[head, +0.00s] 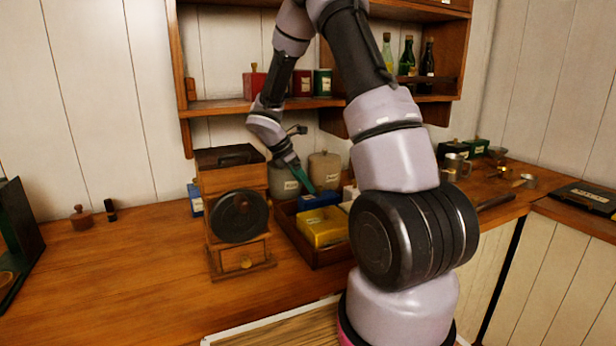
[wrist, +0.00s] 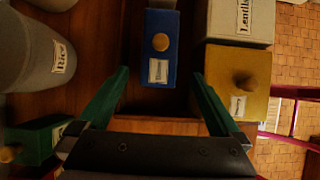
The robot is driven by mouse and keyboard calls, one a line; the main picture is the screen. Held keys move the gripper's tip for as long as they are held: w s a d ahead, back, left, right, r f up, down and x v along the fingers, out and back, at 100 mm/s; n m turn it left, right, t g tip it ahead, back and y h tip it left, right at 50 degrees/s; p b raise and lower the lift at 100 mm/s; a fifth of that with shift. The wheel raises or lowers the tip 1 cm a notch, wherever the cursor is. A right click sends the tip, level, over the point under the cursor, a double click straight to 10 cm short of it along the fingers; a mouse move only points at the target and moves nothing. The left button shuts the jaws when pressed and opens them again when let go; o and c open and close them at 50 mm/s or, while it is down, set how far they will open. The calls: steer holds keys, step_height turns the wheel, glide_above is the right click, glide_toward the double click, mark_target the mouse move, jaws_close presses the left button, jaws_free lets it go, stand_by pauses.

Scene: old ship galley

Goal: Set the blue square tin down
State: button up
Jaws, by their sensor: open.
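A blue square tin (head: 318,200) with a round knob and a paper label stands in the wooden tray (head: 318,258), behind the yellow tin. It also shows in the wrist view (wrist: 160,50), at the top centre. My gripper (head: 302,180) is at the tin's left in the head view. In the wrist view my gripper (wrist: 160,76) is open, with one green finger on each side of the tin's near end and gaps between. I cannot tell how high the fingertips are above the tray floor.
A yellow tin (wrist: 238,80) and a white tin labelled Lentils (wrist: 241,18) stand right of the blue tin in the wrist view. A grey Rice canister (wrist: 30,50) and a green tin (wrist: 38,142) are at left. A coffee grinder (head: 236,215) stands left of the tray.

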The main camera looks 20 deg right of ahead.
steer(key=s+a+r+m+t+y, duration=0.1)
steer(key=s+a+r+m+y, duration=0.1)
steer(key=s+r+m, duration=0.55)
steer(key=s+a+r+m+t+y, duration=0.1)
steer(key=s+r+m, duration=0.3)
steer(key=r, duration=0.6)
steer(key=s+a+r+m+t+y, duration=0.2)
steer(key=s+a+r+m, duration=0.1)
steer(key=s, duration=0.4)
steer(key=s+a+r+m+t+y, duration=0.3)
steer(key=s+r+m, duration=0.3)
steer(key=s+m, duration=0.2)
steer(key=shift+s+a, duration=0.15)
steer(key=shift+a, duration=0.15)
steer(key=shift+r, duration=0.1)
